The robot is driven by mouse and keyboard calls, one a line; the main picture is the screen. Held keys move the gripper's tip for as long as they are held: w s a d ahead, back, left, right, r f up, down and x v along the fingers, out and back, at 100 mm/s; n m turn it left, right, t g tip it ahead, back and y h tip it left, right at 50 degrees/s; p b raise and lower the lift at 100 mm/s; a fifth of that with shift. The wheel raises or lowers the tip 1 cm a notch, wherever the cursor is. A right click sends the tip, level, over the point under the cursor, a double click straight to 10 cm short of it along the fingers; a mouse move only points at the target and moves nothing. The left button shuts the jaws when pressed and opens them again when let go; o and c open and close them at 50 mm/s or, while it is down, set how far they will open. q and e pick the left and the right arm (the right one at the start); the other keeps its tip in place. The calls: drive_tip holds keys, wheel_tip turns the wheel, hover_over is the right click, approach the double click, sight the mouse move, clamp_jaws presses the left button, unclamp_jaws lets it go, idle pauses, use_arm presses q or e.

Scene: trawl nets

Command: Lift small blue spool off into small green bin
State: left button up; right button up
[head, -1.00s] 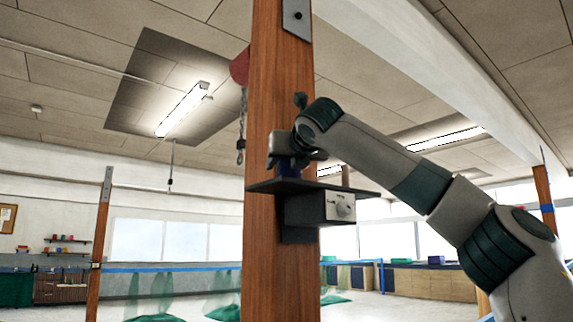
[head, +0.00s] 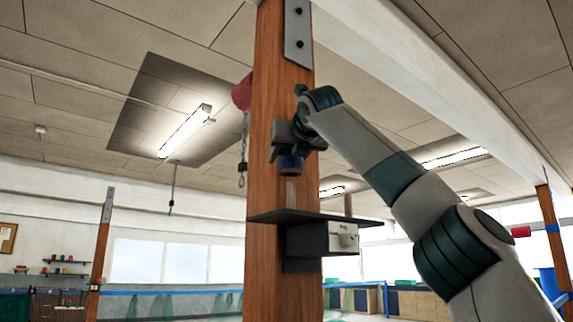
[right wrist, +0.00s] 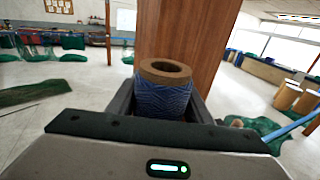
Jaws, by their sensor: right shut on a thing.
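The small blue spool (head: 291,164) is in my right gripper (head: 293,150), in front of the wooden post in the head view. It hangs just above a light upright peg (head: 291,190) on the dark shelf (head: 310,217), apart from the shelf. In the right wrist view the blue spool (right wrist: 166,92) stands between the two dark fingers of the right gripper (right wrist: 166,100), its tan hollow core showing at the top. The small green bin cannot be made out for certain. My left gripper is not in view.
The wooden post (head: 280,110) stands close behind the gripper. A second peg (head: 347,205) rises from the shelf's right side. A chain (head: 242,155) hangs left of the post. Green nets (right wrist: 262,130) lie on the floor.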

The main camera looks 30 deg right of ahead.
drive_tip(key=shift+r, duration=0.15)
idle(0.5)
drive_tip(key=shift+p, duration=0.3)
drive_tip(key=shift+p, duration=0.3)
drive_tip(key=shift+s, duration=0.15)
idle(0.5)
drive_tip(key=shift+s+a+b, duration=0.15)
drive_tip(key=shift+s+b, duration=0.15)
drive_tip(key=shift+s, duration=0.1)
drive_tip(key=b+v, duration=0.3)
drive_tip(key=v, duration=0.8)
drive_tip(key=shift+f, duration=0.25)
idle(0.6)
